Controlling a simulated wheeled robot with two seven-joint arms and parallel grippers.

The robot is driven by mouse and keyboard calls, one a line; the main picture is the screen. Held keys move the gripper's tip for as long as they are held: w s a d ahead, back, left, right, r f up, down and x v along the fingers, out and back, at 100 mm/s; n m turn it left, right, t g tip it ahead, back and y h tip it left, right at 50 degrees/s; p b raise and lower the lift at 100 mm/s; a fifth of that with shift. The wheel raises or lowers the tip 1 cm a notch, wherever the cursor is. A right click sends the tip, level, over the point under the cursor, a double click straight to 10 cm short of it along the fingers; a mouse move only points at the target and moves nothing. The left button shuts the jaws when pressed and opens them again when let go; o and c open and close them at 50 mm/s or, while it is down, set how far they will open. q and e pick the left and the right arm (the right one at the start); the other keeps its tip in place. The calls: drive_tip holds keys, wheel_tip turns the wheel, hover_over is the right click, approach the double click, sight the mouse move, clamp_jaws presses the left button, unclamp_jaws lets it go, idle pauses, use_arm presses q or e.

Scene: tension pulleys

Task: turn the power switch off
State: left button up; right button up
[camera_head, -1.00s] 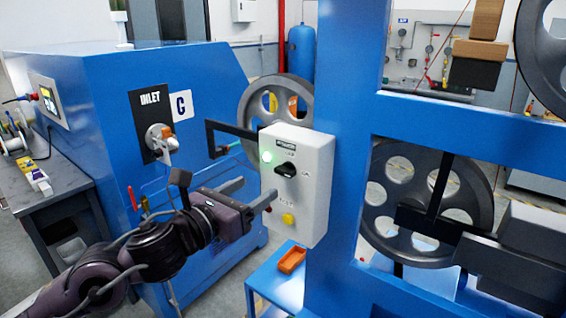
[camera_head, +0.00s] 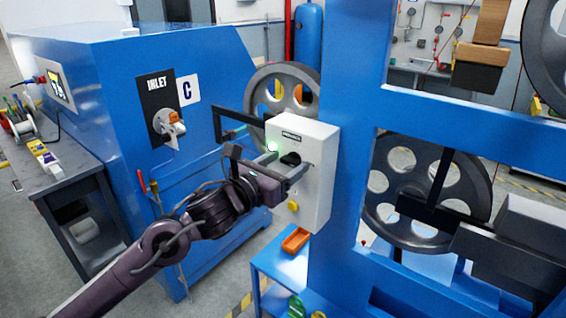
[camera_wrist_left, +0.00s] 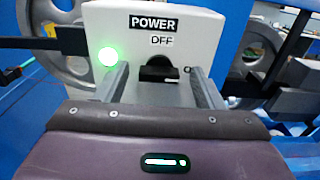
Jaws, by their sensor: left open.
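The power switch is a black rotary knob (camera_head: 290,159) on the front of a white control box (camera_head: 318,200) fixed to the blue frame. A green lamp (camera_head: 272,147) glows beside it. In the left wrist view the knob (camera_wrist_left: 158,72) sits below the labels POWER and OFF, and its white mark points right, toward a partly hidden label. My left gripper (camera_head: 287,164) is open, with one finger on each side of the knob. The wrist view shows the fingers (camera_wrist_left: 160,82) straddling it; I cannot tell whether they touch it. My right gripper is not in view.
A yellow button (camera_head: 293,206) is lower on the box. A black bracket (camera_head: 235,122) juts out left of the box. A blue machine (camera_head: 215,90) with an inlet valve stands left. An orange tray (camera_head: 295,240) lies on a blue stand below.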

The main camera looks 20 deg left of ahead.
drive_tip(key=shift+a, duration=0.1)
use_arm(q)
drive_tip(key=c, duration=1)
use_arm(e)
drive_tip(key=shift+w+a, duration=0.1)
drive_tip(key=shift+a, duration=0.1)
